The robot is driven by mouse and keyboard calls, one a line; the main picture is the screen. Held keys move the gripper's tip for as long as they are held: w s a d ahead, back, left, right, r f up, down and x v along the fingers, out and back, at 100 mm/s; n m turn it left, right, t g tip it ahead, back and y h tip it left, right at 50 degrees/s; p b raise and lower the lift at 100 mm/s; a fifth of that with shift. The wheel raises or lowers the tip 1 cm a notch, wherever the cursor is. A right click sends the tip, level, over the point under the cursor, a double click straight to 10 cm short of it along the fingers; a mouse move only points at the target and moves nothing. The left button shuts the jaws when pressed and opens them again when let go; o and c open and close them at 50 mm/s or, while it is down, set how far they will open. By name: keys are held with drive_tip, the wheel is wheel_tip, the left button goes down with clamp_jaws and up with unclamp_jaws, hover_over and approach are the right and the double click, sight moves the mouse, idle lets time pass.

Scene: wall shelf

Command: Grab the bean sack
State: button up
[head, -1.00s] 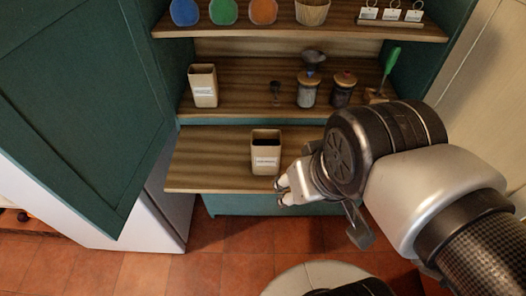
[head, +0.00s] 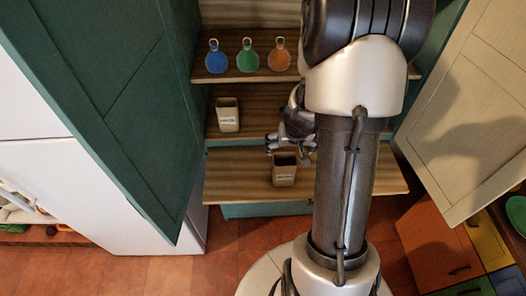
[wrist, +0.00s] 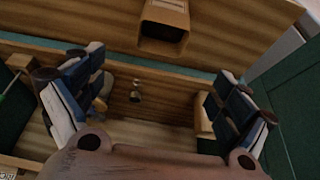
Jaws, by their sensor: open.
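One sack (head: 285,170) stands upright on the lower pull-out board, and the other sack (head: 228,115) stands on the shelf above, to the left. I cannot read which label says beans. My gripper (head: 275,143) is open and empty, above and behind the lower sack and right of the upper one. In the wrist view, the lower sack (wrist: 164,25) is at the top, beyond my open fingers (wrist: 160,100). A tan piece (wrist: 204,118) beside the right finger looks like the upper sack, mostly hidden.
The pull-out board (head: 235,183) has bare room left of the lower sack. A small scoop (wrist: 135,92) lies on the shelf between my fingers. Blue, green and orange tags (head: 248,56) are on a higher shelf. Green (head: 120,100) and pale (head: 480,100) doors flank the shelves.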

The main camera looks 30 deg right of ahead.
drive_tip(key=b, duration=0.7)
approach(283, 164)
drive_tip(key=shift+w+d+f, duration=0.45)
drive_tip(key=shift+w+f, duration=0.05)
drive_tip(key=shift+f, duration=0.05)
drive_tip(key=f+b, duration=0.1)
drive_tip(key=f, duration=0.1)
drive_tip(key=f+b, duration=0.2)
drive_tip(key=shift+w+b, duration=0.3)
drive_tip(key=shift+w, duration=0.1)
drive_tip(key=shift+w+d+f, duration=0.2)
drive_tip(key=shift+f, duration=0.3)
drive_tip(key=shift+r, duration=0.1)
drive_tip(key=shift+c, duration=0.3)
drive_tip(key=c, duration=1.4)
wheel_tip(283, 164, up, 20)
drive_tip(key=p, duration=1.9)
